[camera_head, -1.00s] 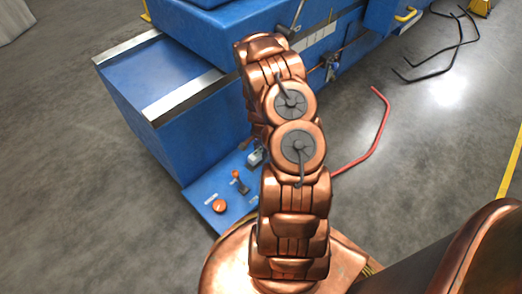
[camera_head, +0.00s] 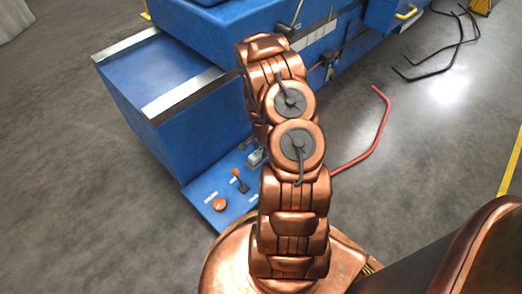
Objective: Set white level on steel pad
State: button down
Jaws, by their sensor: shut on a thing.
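My copper-coloured arm rises through the middle of the head view and leans over the blue machine's side. My gripper does not show; the arm's own links hide its far end. I cannot see the white level. Two bright steel strips lie on the blue machine's low bed, a far one (camera_head: 127,44) and a near one (camera_head: 185,96). Both look bare where they show. I cannot tell whether either is the steel pad.
The blue machine (camera_head: 165,142) fills the upper middle. Its low panel carries an orange button (camera_head: 219,204) and a small lever (camera_head: 240,183). A red bent bar (camera_head: 381,125) is at right, black cables (camera_head: 437,68) beyond. The left floor is clear.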

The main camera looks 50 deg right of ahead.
jog(key=shift+f, duration=0.45)
dwell(0.8)
jog(key=c, duration=0.7)
grip_release()
jog(key=shift+r, duration=0.1)
notch_tip(320, 180, up, 13)
jog(key=p, duration=0.4)
dwell(1.0)
dwell(0.7)
